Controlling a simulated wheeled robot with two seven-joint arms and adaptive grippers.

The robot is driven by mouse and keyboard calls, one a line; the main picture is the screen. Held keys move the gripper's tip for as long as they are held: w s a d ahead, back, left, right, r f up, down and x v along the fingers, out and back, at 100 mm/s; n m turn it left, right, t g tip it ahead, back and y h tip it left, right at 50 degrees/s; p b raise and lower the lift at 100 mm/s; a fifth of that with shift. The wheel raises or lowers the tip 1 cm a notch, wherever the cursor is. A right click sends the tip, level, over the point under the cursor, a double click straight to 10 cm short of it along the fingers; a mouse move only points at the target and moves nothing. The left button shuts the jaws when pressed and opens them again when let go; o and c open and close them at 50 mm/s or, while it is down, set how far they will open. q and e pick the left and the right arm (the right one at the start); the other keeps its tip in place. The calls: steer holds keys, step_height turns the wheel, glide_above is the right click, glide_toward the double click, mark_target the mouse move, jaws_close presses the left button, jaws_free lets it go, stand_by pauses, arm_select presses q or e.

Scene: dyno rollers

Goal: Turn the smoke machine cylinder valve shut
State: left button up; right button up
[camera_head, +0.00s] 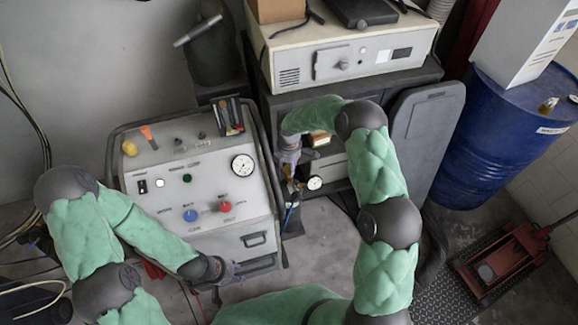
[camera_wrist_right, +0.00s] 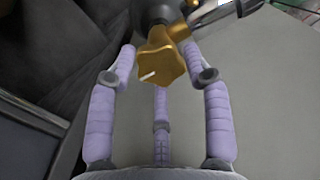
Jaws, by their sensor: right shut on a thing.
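The brass valve knob (camera_wrist_right: 160,62), star-shaped with a white mark on its face, sits at the top centre of the right wrist view. My right gripper (camera_wrist_right: 160,75) has lilac fingers on both sides of it and one below; it is shut on the knob. In the head view my right gripper (camera_head: 291,165) reaches down to the brass valve (camera_head: 292,187), which is mostly hidden and has a small round gauge (camera_head: 315,183) beside it. My left gripper (camera_head: 228,272) is low in front of the grey machine, and its fingers are too small to judge.
The grey control console (camera_head: 190,215) with knobs and a large gauge stands left of the valve. A cream box unit (camera_head: 340,62) sits on a dark cabinet behind. A blue drum (camera_head: 495,135) and a red jack (camera_head: 500,260) stand at the right.

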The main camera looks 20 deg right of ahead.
mark_target(289, 169)
stand_by(0.4)
steer(key=o, duration=1.2)
steer(key=shift+c, duration=0.2)
steer(key=shift+r, duration=0.1)
step_height(289, 169, up, 12)
steer(key=shift+s+f, duration=0.1)
steer(key=shift+f, duration=0.1)
